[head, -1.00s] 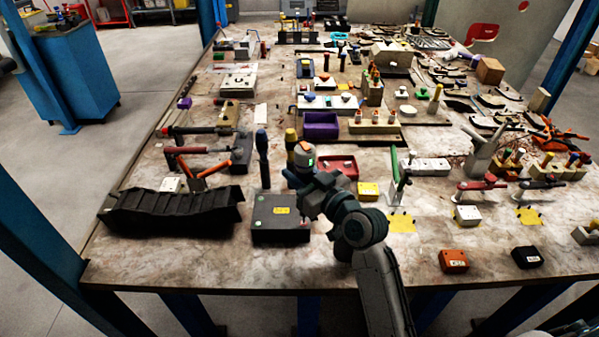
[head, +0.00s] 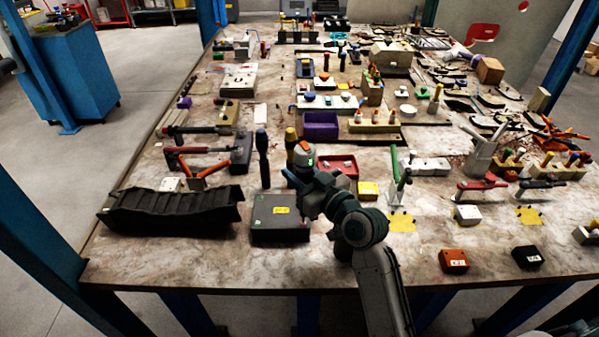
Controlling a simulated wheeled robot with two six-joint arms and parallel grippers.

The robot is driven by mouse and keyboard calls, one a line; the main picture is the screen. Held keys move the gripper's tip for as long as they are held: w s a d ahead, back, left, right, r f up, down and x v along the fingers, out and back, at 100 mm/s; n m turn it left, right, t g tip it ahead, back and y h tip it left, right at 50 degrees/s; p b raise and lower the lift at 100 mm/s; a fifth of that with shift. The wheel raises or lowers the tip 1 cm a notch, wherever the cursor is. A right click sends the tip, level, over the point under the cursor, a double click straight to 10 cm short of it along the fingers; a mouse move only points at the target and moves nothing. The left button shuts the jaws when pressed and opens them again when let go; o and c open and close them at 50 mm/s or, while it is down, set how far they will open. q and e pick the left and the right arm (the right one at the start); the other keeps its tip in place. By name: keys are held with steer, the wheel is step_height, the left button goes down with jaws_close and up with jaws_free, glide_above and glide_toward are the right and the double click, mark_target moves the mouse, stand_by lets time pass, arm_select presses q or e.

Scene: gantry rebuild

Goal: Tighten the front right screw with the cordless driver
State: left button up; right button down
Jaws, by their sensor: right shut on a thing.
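My right gripper (head: 308,190) is shut on the cordless driver (head: 303,156), whose grey and orange top with a small green light shows above the gripper. The driver is upright over the right side of a dark grey box (head: 270,230) with a yellow label on top. The driver's lower end and the box's front right corner are partly behind my gripper and arm, so I cannot tell whether the bit touches a screw. A small reddish spot shows near the box's front right corner. My left gripper is not in view.
A black ridged tray (head: 170,213) lies left of the box.

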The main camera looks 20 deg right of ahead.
mark_target(298, 145)
stand_by(0.5)
steer(key=shift+r+p, duration=1.45)
steer(key=shift+r, duration=0.35)
step_height(298, 145, up, 4)
steer(key=p, duration=0.3)
steer(key=shift+f, duration=0.1)
